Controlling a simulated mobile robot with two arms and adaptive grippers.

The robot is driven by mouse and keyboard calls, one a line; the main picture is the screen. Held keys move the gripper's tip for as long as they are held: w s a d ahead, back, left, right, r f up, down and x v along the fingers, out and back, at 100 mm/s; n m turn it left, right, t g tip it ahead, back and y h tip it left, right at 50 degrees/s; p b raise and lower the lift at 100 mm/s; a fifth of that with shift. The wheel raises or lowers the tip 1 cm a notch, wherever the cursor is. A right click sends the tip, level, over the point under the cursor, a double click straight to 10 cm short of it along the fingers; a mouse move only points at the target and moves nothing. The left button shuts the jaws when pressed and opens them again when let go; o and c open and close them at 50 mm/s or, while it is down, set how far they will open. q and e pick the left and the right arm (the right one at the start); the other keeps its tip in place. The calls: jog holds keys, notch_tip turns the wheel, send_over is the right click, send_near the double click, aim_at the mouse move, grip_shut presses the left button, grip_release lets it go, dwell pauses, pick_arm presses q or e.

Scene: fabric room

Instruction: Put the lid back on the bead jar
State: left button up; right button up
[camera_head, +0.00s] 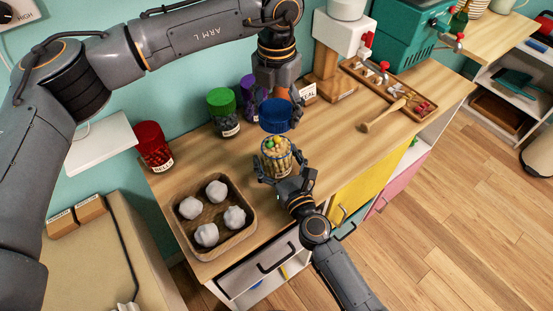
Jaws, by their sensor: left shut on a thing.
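The bead jar (276,163) stands on the wooden counter, clear and uncapped, with yellow, green and orange beads inside. A blue lid (275,115) is held by my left gripper (275,95), which points down from above. The lid is above and slightly behind the jar's mouth, and a gap shows between them. My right gripper (284,176) is low at the jar's front, with its fingers to either side of it. I cannot tell whether these fingers press on the glass.
A wooden tray (247,213) with several white lumps lies at the front left. Red-lidded (153,146), green-lidded (223,112) and purple-lidded (248,97) jars stand along the back. A tool tray (407,90) and a wooden mallet (382,114) lie to the right. The counter right of the jar is clear.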

aim_at(276, 139)
jog(key=c, duration=1.2)
pick_arm(q)
jog(key=shift+f, duration=2.5)
pick_arm(e)
jog(key=shift+o, duration=0.2)
pick_arm(q)
jog(key=shift+f, duration=0.1)
jog(key=shift+f, duration=0.75)
jog(key=shift+f, duration=0.6)
